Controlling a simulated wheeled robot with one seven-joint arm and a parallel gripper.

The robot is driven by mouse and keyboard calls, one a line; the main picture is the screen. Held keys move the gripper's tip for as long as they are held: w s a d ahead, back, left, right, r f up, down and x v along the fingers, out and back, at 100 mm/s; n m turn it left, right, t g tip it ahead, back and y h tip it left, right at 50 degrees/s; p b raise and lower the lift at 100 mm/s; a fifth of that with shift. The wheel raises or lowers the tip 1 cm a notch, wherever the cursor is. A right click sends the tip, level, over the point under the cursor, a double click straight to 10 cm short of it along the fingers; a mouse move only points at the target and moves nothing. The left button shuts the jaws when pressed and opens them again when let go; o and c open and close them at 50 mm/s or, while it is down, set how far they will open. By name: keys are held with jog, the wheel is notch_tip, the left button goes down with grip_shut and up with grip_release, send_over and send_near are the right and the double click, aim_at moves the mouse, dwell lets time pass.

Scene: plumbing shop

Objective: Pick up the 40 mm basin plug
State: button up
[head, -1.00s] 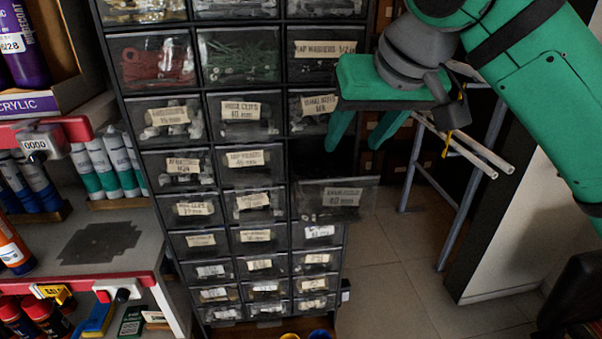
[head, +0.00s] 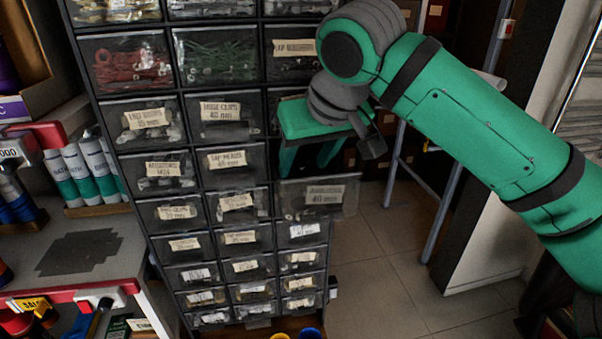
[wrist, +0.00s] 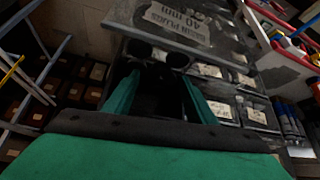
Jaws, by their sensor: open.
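A pulled-out drawer (head: 319,200) juts from the right column of the cabinet; its label reads 40 mm. In the wrist view its front (wrist: 165,22) carries an upside-down label that seems to read basin plugs, 40 mm. Two dark round shapes, apparently basin plugs (wrist: 139,48) (wrist: 177,60), show just behind that front. My gripper (head: 305,168) is above the drawer, fingers pointing down. In the wrist view the gripper (wrist: 160,80) is open and empty, its green fingers either side of the dark drawer interior. The rest of the drawer's contents is too dark to make out.
The cabinet (head: 222,165) holds several rows of shut, labelled drawers around the open one. A workbench (head: 80,252) with tubes stands at left. A grey metal frame (head: 412,190) stands at right.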

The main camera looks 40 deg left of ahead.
jog(key=shift+w+a+f, duration=0.2)
jog(key=shift+a+f, duration=0.15)
jog(key=shift+f, duration=0.25)
jog(key=c, duration=1.1)
jog(key=shift+o, duration=0.2)
jog(key=shift+r, duration=0.1)
